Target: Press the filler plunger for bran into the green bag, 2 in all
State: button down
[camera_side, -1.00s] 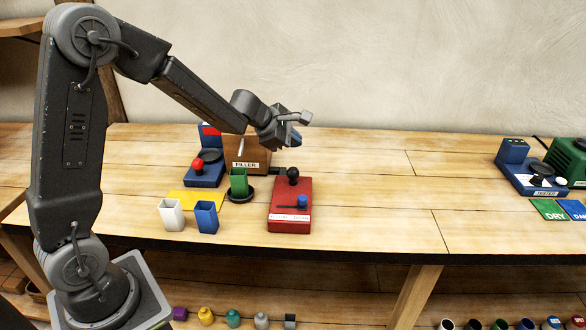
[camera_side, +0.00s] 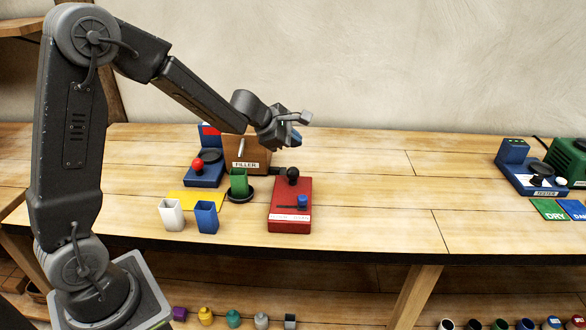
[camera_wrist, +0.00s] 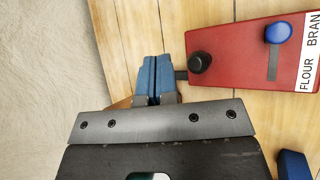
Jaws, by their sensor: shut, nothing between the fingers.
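The filler is a brown box (camera_side: 246,153) labelled FILLER, joined to a red control box (camera_side: 290,216) in front. The red box carries a black round plunger knob (camera_side: 292,176) and a blue slider knob (camera_side: 302,201), which stands at the BRAN end of its slot. The green bag (camera_side: 239,182) stands upright on a black round stand by the filler; its contents cannot be seen. My gripper (camera_side: 297,142) is shut and empty above and behind the red box. In the wrist view its blue fingers (camera_wrist: 153,75) are together, beside the black knob (camera_wrist: 199,63) and apart from it.
A white bag (camera_side: 171,215) and a blue bag (camera_side: 206,217) stand in front, near a yellow mat (camera_side: 190,199). A blue device with a red knob (camera_side: 197,163) is left of the filler. A tester (camera_side: 535,178) and DRY card (camera_side: 549,209) are far right. The middle-right bench is clear.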

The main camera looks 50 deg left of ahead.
aim_at(293, 169)
jog(key=shift+r, duration=1.95)
jog(key=shift+f, duration=0.1)
jog(key=shift+f, duration=4.3)
jog(key=shift+f, duration=0.1)
jog(key=shift+f, duration=0.35)
